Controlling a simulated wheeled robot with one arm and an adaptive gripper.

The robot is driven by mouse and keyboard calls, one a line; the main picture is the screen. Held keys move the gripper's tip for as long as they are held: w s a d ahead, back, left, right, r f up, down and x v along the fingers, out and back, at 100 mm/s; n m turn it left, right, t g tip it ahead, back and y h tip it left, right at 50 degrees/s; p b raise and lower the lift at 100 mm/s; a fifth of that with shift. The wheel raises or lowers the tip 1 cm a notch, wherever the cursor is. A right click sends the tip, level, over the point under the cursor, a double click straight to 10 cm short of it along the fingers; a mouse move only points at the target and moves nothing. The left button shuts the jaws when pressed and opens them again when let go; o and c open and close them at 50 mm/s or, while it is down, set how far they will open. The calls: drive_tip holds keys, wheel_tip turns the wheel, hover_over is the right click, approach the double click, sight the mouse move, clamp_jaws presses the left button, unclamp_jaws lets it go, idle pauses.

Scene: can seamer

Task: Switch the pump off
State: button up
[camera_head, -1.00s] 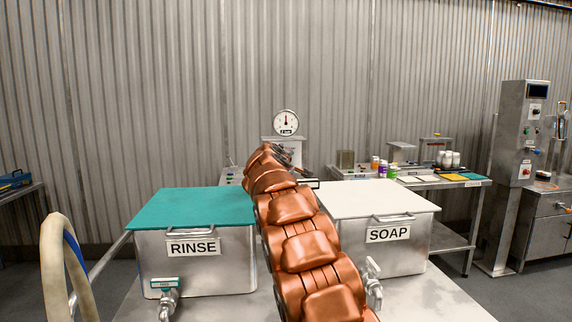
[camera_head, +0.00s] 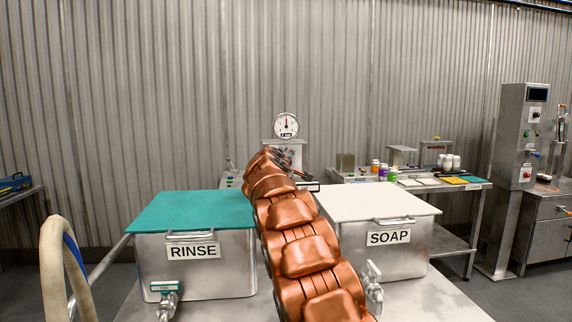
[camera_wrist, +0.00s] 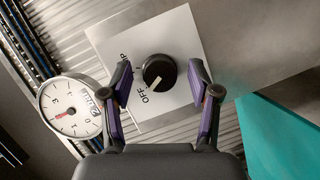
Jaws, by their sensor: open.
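The pump's black round knob (camera_wrist: 160,72) sits on a white plate (camera_wrist: 190,45) in the wrist view. The word OFF is printed below left of the knob, and a partly hidden word ending in P is at upper left. The knob's white pointer mark faces lower left, towards OFF. My gripper (camera_wrist: 160,75) is open, its two purple-and-black fingers on either side of the knob with gaps to it. In the head view, my copper-coloured arm hides the knob and most of the gripper.
A round dial gauge (camera_wrist: 70,107) is left of the fingers and also shows in the head view (camera_head: 286,125). The teal-lidded RINSE tank (camera_head: 193,212) and white-lidded SOAP tank (camera_head: 375,202) flank my arm. A hose (camera_head: 55,265) is at front left.

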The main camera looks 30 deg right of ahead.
drive_tip(key=v, duration=0.7)
drive_tip(key=shift+s+a, duration=0.15)
drive_tip(key=shift+a, duration=0.05)
idle(0.3)
drive_tip(key=shift+r, duration=0.15)
idle(0.3)
